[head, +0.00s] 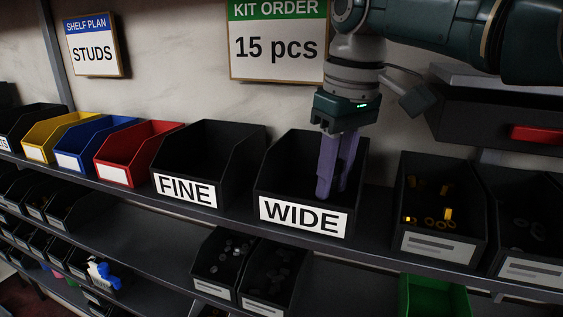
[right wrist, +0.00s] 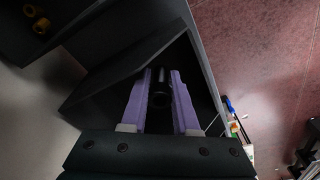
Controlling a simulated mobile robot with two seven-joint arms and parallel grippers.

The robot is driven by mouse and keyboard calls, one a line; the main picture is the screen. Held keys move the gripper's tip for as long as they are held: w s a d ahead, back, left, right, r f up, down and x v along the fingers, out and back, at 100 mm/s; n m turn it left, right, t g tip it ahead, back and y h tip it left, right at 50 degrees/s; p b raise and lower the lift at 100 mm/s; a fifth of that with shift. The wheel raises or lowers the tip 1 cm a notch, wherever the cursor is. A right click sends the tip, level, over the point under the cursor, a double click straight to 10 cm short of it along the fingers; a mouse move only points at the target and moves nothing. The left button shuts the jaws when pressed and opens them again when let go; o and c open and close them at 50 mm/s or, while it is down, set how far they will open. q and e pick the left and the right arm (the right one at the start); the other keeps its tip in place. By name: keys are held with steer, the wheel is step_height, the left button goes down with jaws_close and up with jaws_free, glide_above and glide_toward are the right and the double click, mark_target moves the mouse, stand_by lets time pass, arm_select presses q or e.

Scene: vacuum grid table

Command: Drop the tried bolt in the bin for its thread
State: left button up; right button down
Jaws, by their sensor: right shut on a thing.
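My right gripper (head: 334,192) comes down into the open top of the black bin labelled WIDE (head: 303,217). Its purple fingers point down, with their tips inside the bin's outline. In the right wrist view the gripper (right wrist: 162,75) is shut on a dark bolt (right wrist: 160,92), which sits between the fingers. The bolt's thread is too dark to make out. The black bin labelled FINE (head: 185,190) stands just left of the WIDE bin and looks empty. My left gripper is not in view.
Red (head: 115,172), blue (head: 69,160) and yellow (head: 35,150) bins stand along the shelf to the left. A black bin with brass parts (head: 438,245) stands to the right. Small bins of dark parts (head: 218,268) sit below. A KIT ORDER sign (head: 277,45) hangs behind.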

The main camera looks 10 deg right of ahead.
mark_target(339, 163)
steer(key=shift+f+b, duration=0.35)
steer(key=shift+f, duration=0.3)
steer(key=c, duration=0.7)
jaws_free()
steer(key=shift+r, duration=0.1)
steer(key=shift+r+p, duration=0.3)
steer(key=shift+r, duration=0.05)
steer(key=r+b, duration=0.1)
steer(key=r, duration=0.3)
steer(key=r+b, duration=0.1)
steer(key=r, duration=0.1)
steer(key=shift+s+d+r+b, duration=0.15)
steer(key=shift+s+r+b, duration=0.1)
steer(key=shift+s+b, duration=0.05)
steer(key=shift+s+r, duration=0.1)
steer(key=shift+r, duration=0.6)
